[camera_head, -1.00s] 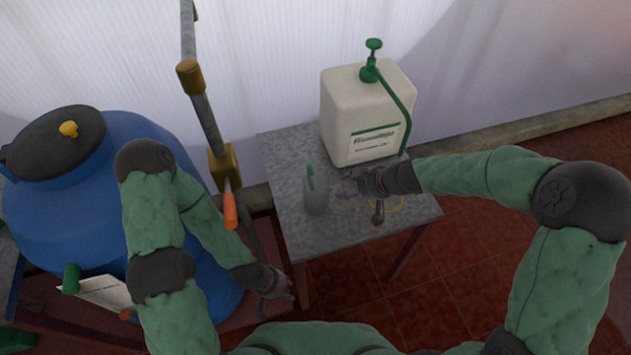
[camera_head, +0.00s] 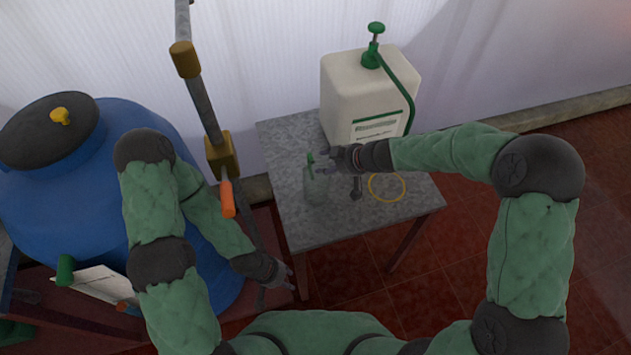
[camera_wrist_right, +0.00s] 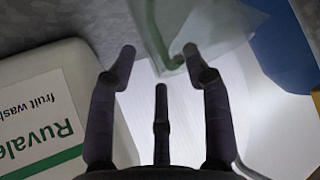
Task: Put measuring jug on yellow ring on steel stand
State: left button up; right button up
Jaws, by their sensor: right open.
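The measuring jug (camera_head: 316,188) is translucent pale green with a green handle and stands upright on the left part of the grey steel stand (camera_head: 285,146). The yellow ring (camera_head: 404,188) lies flat and empty on the stand's right part. My right gripper (camera_head: 324,164) is open, with its fingertips at the jug's right side near the handle. In the right wrist view the jug (camera_wrist_right: 205,25) shows just beyond the open fingers (camera_wrist_right: 160,62); contact is unclear. My left gripper (camera_head: 287,277) hangs low by the stand's front left; its jaws are too small to read.
A white canister (camera_head: 345,90) with a green pump stands at the back of the stand, close behind my right gripper. A blue barrel (camera_head: 50,215) is at left. A pipe with an orange handle (camera_head: 228,198) rises between barrel and stand.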

jog(key=shift+x, duration=1.3)
jog(key=shift+r, duration=0.1)
grip_shut()
jog(key=shift+r, duration=0.1)
